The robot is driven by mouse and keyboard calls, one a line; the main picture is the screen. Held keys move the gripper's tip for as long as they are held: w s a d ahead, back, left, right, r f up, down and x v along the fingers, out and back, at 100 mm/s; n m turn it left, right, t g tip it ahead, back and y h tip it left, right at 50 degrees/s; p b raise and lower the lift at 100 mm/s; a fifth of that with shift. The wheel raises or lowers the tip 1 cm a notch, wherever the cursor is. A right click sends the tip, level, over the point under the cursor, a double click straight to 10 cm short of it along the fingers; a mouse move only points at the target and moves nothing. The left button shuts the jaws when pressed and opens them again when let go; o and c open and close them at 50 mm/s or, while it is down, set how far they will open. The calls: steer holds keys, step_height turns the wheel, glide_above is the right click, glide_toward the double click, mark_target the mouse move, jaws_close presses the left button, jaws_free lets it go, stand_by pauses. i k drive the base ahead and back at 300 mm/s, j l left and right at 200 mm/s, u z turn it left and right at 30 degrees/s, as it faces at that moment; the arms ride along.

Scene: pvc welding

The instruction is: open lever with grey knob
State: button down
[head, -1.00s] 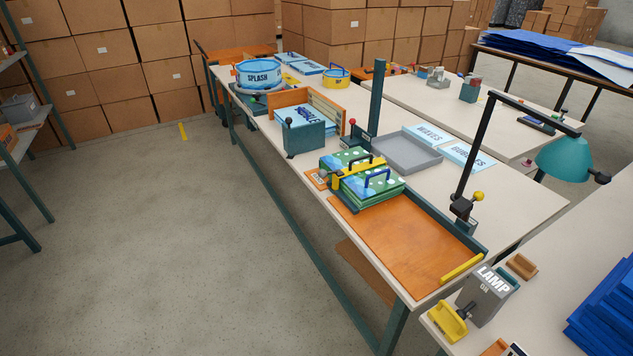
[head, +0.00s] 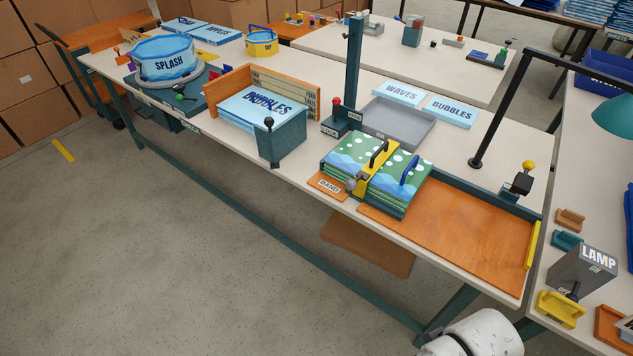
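A small lever with a grey knob (head: 351,184) sits at the front of the yellow band (head: 375,166). The band wraps a stack of green and blue dotted sheets (head: 342,152), beside a small orange plate marked BAND (head: 327,186). The knob is small, and I cannot tell the lever's exact angle. A black handle stands on top of the yellow band and a blue handle (head: 409,170) to its right. A white part of my arm shows at the bottom edge, right of centre. My gripper is not in view.
An orange tray (head: 450,230) lies right of the stack. Other levers have a black knob (head: 269,122), a red knob (head: 336,101) and a yellow knob (head: 528,166). A grey LAMP box (head: 585,268) stands at right. The floor (head: 180,260) in front is clear.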

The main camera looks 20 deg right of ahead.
mark_target(351, 185)
steer(key=i+j, duration=0.15)
steer(key=j, duration=0.15)
steer(key=i+j+z, duration=0.15)
steer(key=j, duration=0.15)
steer(key=i+j, duration=0.1)
steer(key=j, duration=0.25)
steer(key=i+j+z, duration=0.1)
steer(key=j, duration=0.2)
